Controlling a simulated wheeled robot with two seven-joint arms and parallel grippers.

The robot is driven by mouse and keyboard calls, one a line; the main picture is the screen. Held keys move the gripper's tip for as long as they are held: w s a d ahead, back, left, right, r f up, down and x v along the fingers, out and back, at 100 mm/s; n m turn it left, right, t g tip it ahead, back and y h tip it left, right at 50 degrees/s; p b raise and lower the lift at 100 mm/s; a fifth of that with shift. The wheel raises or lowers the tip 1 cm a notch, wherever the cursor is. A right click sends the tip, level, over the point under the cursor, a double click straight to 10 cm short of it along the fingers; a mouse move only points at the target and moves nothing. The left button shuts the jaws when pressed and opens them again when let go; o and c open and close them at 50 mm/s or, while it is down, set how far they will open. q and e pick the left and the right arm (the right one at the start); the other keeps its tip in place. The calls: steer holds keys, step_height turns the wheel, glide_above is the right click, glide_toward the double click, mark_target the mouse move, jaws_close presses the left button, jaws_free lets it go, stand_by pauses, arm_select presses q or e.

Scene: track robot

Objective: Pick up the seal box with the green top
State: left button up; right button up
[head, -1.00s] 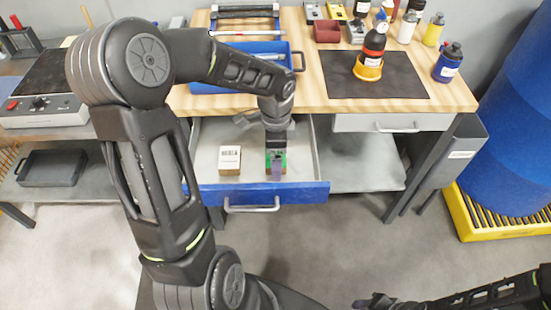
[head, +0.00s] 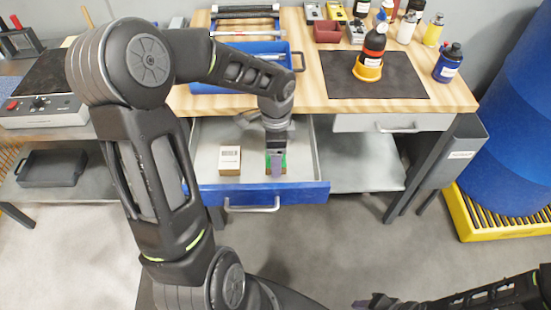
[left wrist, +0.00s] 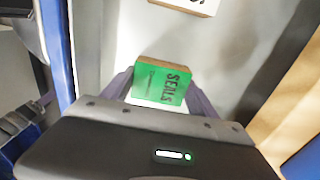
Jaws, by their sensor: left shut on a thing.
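The seal box with the green top (left wrist: 160,83) shows "SEALS" lettering in the left wrist view, between the two purple fingers of my left gripper (left wrist: 160,92). In the head view the same green-topped box (head: 284,162) sits in the open blue-fronted drawer (head: 310,193), partly hidden by my left gripper (head: 276,163). The left gripper is shut on the box from above. I cannot tell whether the box is clear of the drawer floor. My right gripper (head: 368,302) is at the bottom edge of the head view, only partly seen.
A white-topped box (head: 230,158) lies left of the green one in the drawer, and its edge shows in the left wrist view. The wooden bench top (head: 310,100) overhangs behind, with a blue tray (head: 215,88) on it. The drawer's right part is free.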

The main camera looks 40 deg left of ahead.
arm_select(q)
steer(key=c, duration=0.7)
steer(key=shift+r, duration=0.1)
step_height(320, 180, up, 10)
steer(key=shift+f+p, duration=0.1)
steer(key=shift+p, duration=0.2)
stand_by(0.4)
